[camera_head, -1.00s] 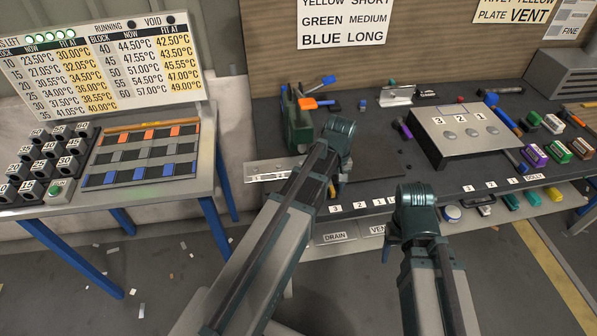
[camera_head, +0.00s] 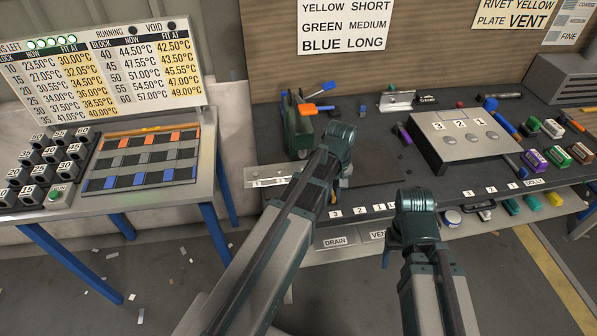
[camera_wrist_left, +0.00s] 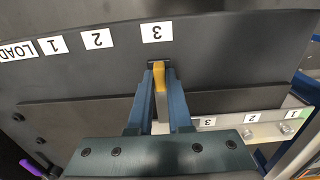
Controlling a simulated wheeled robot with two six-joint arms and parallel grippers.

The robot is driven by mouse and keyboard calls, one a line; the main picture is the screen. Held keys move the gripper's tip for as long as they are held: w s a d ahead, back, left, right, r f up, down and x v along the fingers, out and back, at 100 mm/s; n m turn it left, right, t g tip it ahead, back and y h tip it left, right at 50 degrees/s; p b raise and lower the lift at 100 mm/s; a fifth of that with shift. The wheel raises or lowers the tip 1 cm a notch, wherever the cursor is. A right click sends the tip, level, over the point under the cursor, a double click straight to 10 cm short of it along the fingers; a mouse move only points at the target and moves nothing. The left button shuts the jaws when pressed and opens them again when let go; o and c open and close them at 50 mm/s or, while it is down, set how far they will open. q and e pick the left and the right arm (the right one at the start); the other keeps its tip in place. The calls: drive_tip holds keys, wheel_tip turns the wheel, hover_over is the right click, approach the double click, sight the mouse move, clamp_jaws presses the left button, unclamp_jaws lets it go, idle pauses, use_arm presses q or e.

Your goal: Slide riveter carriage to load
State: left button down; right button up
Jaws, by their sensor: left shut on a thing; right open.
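In the left wrist view my left gripper (camera_wrist_left: 160,90) is shut on a narrow upright yellow handle (camera_wrist_left: 159,76) with a pale lower part. The handle stands by the label 3 (camera_wrist_left: 156,32) on the dark bench edge. The labels 2 (camera_wrist_left: 97,39), 1 (camera_wrist_left: 53,45) and LOAD (camera_wrist_left: 17,51) run off to the left. I cannot make out the riveter carriage as a separate body.

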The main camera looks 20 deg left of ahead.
use_arm(q)
drive_tip(key=shift+w+d, duration=0.55)
drive_tip(key=shift+d, duration=0.3)
drive_tip(key=shift+w+d, duration=0.55)
drive_tip(key=shift+d, duration=0.25)
drive_tip(key=shift+w+d, duration=0.65)
drive_tip(key=shift+d, duration=0.25)
drive_tip(key=shift+w+d, duration=0.5)
drive_tip(key=shift+d, duration=0.25)
drive_tip(key=shift+w+d, duration=0.1)
drive_tip(key=shift+d, duration=0.05)
drive_tip(key=shift+w+d, duration=0.5)
drive_tip(key=shift+d, duration=0.25)
drive_tip(key=shift+w+d, duration=0.5)
drive_tip(key=shift+d, duration=0.25)
drive_tip(key=shift+w+d, duration=0.1)
drive_tip(key=shift+w+d, duration=0.55)
drive_tip(key=shift+d, duration=0.25)
drive_tip(key=shift+w+d, duration=0.5)
drive_tip(key=shift+d, duration=0.3)
